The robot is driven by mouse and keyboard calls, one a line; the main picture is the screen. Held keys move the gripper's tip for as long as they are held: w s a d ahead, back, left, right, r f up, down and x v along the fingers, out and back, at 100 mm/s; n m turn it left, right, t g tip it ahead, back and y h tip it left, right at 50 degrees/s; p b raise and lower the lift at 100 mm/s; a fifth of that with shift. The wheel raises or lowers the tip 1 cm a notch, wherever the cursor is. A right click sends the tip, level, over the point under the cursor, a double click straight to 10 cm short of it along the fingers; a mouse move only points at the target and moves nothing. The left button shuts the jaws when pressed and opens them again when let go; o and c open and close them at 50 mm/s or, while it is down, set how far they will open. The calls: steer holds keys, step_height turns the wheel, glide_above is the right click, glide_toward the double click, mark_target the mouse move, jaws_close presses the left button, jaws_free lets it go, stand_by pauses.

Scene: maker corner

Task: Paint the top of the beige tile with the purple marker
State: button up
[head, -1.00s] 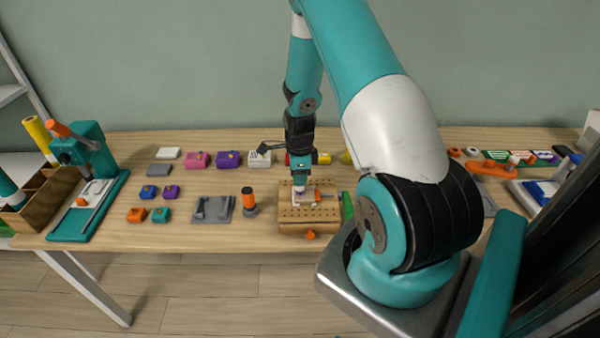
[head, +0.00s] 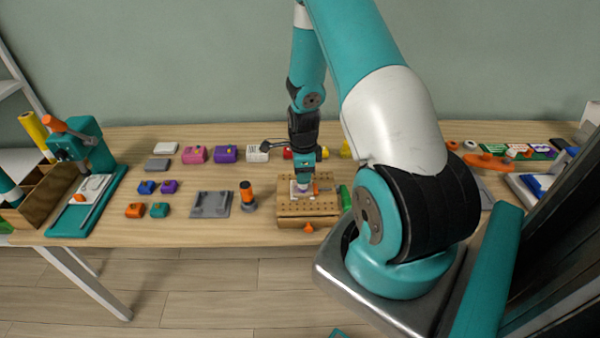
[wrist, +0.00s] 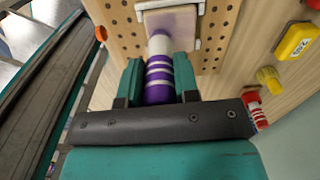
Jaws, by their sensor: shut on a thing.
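My gripper (wrist: 159,70) is shut on the purple marker (wrist: 159,88), which has purple and white bands. In the head view my gripper (head: 304,178) is above the pegboard block. The marker's front end points at the beige tile (wrist: 178,28) and overlaps its near edge in the wrist view; I cannot tell whether it touches. The tile lies in a white holder (wrist: 207,43) on the wooden pegboard block (head: 286,209). The visible part of the tile has a pale purple tint over beige. Some of the tile is hidden behind the marker.
A grey fixture (head: 211,204) and an orange-and-black cylinder (head: 247,195) stand left of the block. A teal press (head: 88,160) is at the far left. Coloured blocks line the back. A yellow block (wrist: 297,41) shows at the wrist view's right.

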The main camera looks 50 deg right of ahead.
steer(key=shift+s+d, duration=0.5)
steer(key=shift+w+d, duration=0.95)
steer(key=shift+w+a, duration=0.95)
steer(key=shift+s+a, duration=0.45)
steer(key=shift+a, duration=0.1)
steer(key=shift+s, duration=0.1)
steer(key=shift+s+a, duration=0.35)
steer(key=shift+a, duration=0.05)
steer(key=shift+s+d, duration=0.1)
